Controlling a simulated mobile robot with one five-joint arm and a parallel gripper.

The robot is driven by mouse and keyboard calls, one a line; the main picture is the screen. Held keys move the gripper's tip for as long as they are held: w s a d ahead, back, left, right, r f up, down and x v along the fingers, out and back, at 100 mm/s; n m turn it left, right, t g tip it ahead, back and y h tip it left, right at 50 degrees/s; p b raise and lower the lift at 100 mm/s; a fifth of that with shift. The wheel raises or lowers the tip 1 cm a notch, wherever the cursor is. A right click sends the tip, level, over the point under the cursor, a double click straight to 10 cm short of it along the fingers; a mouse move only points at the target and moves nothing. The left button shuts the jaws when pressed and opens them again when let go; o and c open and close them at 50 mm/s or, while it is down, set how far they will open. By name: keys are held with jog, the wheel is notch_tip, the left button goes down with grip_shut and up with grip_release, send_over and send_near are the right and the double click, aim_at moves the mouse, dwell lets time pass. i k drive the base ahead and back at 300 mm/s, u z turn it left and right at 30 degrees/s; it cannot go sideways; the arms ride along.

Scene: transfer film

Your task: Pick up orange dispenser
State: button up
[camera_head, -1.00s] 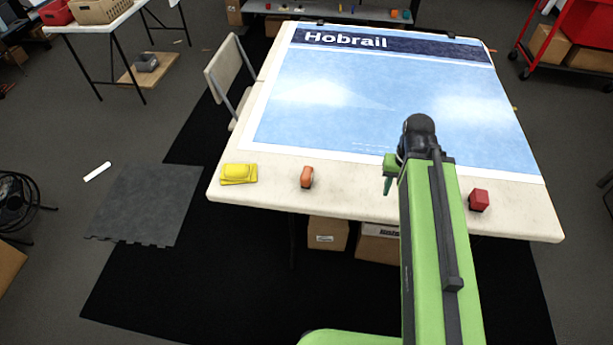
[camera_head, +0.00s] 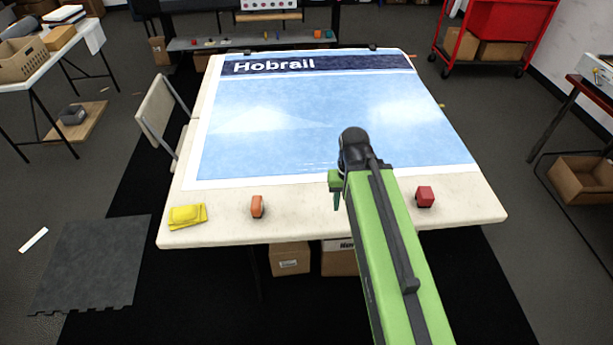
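The orange dispenser (camera_head: 257,206) stands near the front edge of the white table (camera_head: 225,229), left of the middle. It is small, with a dark part at its lower side. My gripper (camera_head: 336,201) shows only in part, at the end of my green arm. It is to the right of the dispenser and apart from it, over the table's front area. The arm hides most of it, so I cannot tell whether its fingers are open or shut.
A blue Hobrail poster (camera_head: 320,120) covers most of the table. A chair (camera_head: 162,112) stands at the left side. The tabletop between dispenser and gripper is clear.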

aim_at(257, 208)
jog(key=u, duration=1.95)
jog(key=i, duration=0.35)
jog(key=u, duration=0.5)
jog(key=k, duration=0.9)
jog(key=z, duration=0.1)
jog(key=i, duration=0.9)
jog(key=u, duration=0.05)
